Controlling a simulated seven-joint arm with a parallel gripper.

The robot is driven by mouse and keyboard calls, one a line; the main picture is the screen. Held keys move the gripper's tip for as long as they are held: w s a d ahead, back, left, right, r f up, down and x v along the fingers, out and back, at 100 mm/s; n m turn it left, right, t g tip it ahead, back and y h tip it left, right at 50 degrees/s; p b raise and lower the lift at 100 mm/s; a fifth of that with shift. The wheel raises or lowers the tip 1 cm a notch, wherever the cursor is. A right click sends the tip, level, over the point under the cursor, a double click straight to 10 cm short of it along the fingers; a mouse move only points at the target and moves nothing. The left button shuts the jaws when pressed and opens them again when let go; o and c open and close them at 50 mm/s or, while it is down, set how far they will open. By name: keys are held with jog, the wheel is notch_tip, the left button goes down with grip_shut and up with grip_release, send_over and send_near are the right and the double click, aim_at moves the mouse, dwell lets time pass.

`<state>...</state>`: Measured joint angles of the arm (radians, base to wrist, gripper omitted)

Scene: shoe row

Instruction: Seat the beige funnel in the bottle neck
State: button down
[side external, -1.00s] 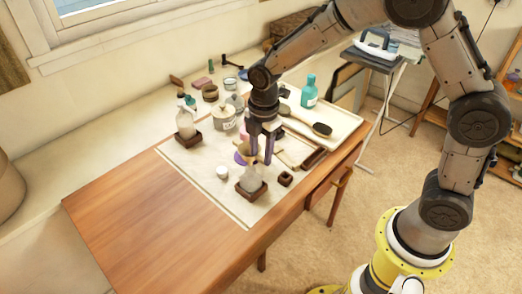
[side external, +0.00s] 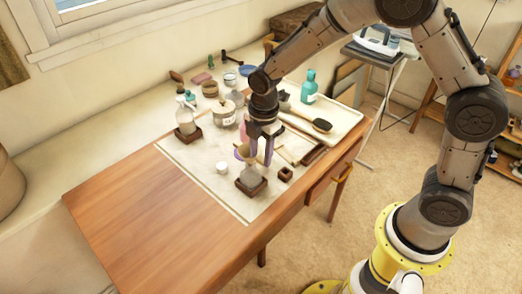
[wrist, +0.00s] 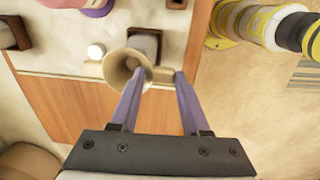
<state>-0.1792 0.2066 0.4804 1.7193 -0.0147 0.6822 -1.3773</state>
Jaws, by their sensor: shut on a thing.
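The beige funnel (wrist: 128,70) is in my gripper (wrist: 160,73), which is shut on its short side handle. Its wide mouth faces the camera in the wrist view. In the side view the funnel (side external: 243,151) shows just above the bottle (side external: 250,172), with my gripper (side external: 260,161) close on its right. The pale bottle stands upright in a dark square holder (side external: 248,189). In the wrist view the bottle (wrist: 145,44) lies just beyond the funnel, partly covered by it. The spout is hidden, and I cannot tell whether it is inside the neck.
A small white jar (side external: 222,168) stands left of the bottle, and a small dark wooden block (side external: 286,174) stands to its right. Another bottle in a holder (side external: 186,122), a lidded jar (side external: 226,113) and a tray with a brush (side external: 322,126) are farther back. The front left tabletop is bare.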

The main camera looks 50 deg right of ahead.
jog(key=shift+f, duration=0.55)
jog(key=shift+c, duration=1.5)
grip_release()
notch_tip(320, 180, up, 14)
jog(key=shift+s, duration=0.4)
jog(key=shift+d, duration=0.1)
